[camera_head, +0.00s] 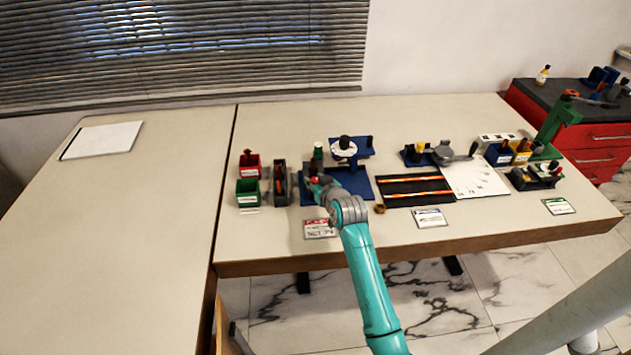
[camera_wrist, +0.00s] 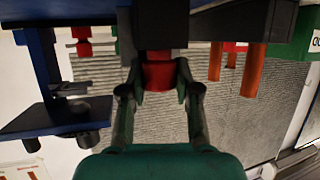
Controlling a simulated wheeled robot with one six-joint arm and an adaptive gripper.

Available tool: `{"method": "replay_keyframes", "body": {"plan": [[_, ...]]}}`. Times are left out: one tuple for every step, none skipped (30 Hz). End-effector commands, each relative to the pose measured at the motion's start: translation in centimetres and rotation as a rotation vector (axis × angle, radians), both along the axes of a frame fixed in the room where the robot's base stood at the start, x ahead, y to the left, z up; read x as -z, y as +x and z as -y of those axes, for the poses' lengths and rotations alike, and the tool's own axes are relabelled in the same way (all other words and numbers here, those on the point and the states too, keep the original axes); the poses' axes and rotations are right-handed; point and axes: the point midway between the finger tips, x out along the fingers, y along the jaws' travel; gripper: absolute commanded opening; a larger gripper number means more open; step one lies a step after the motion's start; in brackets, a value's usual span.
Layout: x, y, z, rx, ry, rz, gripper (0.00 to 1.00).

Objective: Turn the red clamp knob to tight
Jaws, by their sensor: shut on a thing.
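The red clamp knob (camera_wrist: 158,75) sits in the middle of the wrist view, under a dark block. My gripper (camera_wrist: 159,84) has one finger on each side of it and is shut on it. In the head view my gripper (camera_head: 317,184) is at the blue rig (camera_head: 356,182) on the table, with a small bit of red (camera_head: 314,179) showing at its tip. The fingers and my wrist hide most of the knob there. I cannot tell the knob's turn angle.
Red and green bins (camera_head: 248,192) and a dark narrow holder (camera_head: 280,184) stand left of the rig. A white dial (camera_head: 344,148) is behind it. A black tray with orange strips (camera_head: 418,190) lies to the right. The left table is mostly clear.

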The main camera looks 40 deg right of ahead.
Motion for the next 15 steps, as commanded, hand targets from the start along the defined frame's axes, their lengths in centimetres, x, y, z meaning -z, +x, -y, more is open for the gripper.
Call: {"method": "replay_keyframes", "body": {"plan": [[0.06, 0.04, -0.12, 0.014, -0.001, -0.002, 0.00], [0.07, 0.04, -0.14, 0.024, -0.001, -0.002, 0.00], [0.07, 0.05, -0.16, 0.041, -0.001, -0.002, 0.00], [0.06, 0.05, -0.16, 0.053, -0.002, -0.002, 0.00], [0.07, 0.04, -0.15, 0.066, -0.002, -0.002, 0.00], [0.07, 0.05, -0.16, 0.081, -0.002, -0.003, 0.00], [0.07, 0.06, -0.17, 0.093, -0.001, -0.002, 0.00], [0.08, 0.05, -0.17, 0.103, -0.001, -0.003, 0.00], [0.08, 0.05, -0.15, 0.115, -0.001, -0.002, 0.00], [0.08, 0.03, -0.12, 0.124, -0.001, -0.002, 0.00], [0.08, 0.02, -0.11, 0.131, -0.001, -0.002, 0.00], [0.06, 0.01, -0.08, 0.138, 0.000, -0.002, 0.00], [0.06, 0.01, -0.07, 0.143, -0.001, -0.001, 0.00], [0.06, 0.00, -0.07, 0.145, 0.000, -0.001, 0.00], [0.06, 0.00, -0.06, 0.147, 0.000, 0.000, 0.00]]}}
